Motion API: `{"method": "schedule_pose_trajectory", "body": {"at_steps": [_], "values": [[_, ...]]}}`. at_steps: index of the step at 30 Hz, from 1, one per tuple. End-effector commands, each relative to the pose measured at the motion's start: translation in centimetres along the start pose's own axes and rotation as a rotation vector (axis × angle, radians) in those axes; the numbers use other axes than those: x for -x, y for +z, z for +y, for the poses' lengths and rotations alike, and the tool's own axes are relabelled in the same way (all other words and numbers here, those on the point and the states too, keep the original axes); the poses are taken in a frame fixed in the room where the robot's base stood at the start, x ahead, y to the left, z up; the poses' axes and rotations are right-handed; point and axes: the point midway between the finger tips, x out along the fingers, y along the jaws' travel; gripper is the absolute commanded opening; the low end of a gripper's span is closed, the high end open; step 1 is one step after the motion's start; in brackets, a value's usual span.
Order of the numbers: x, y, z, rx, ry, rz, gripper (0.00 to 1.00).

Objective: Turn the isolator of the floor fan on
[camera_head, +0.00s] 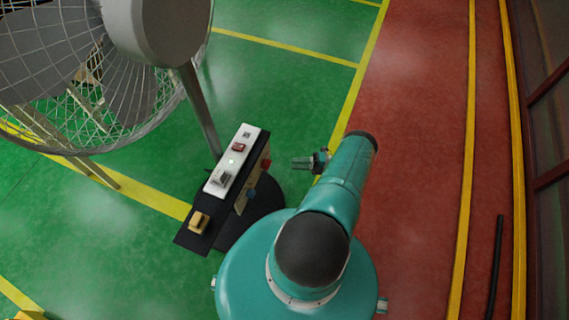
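The floor fan (160,25) stands at the upper left, with a grey motor housing, a wire cage and a grey pole. Beside its pole is a dark control box (185,238) with a white panel (222,172) on top. The panel carries a red control (239,147) and a grey-white switch (221,179); a yellow block (199,222) sits at the near end. I cannot tell for sure which control is the isolator, nor its setting.
The green floor (285,75) behind is clear. A red walkway (420,150) runs along the right, with a dark bar (495,265) on it.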

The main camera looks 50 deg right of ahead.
Motion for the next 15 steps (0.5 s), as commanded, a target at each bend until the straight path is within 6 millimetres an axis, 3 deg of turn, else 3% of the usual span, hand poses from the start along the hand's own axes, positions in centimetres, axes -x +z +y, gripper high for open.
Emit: {"method": "schedule_pose_trajectory", "body": {"at_steps": [6, 15], "values": [[3.1, 0.0, 0.0, 0.000, 0.000, -0.001, 0.36], [3.6, 0.0, 0.0, -0.002, 0.000, 0.001, 0.36]]}}
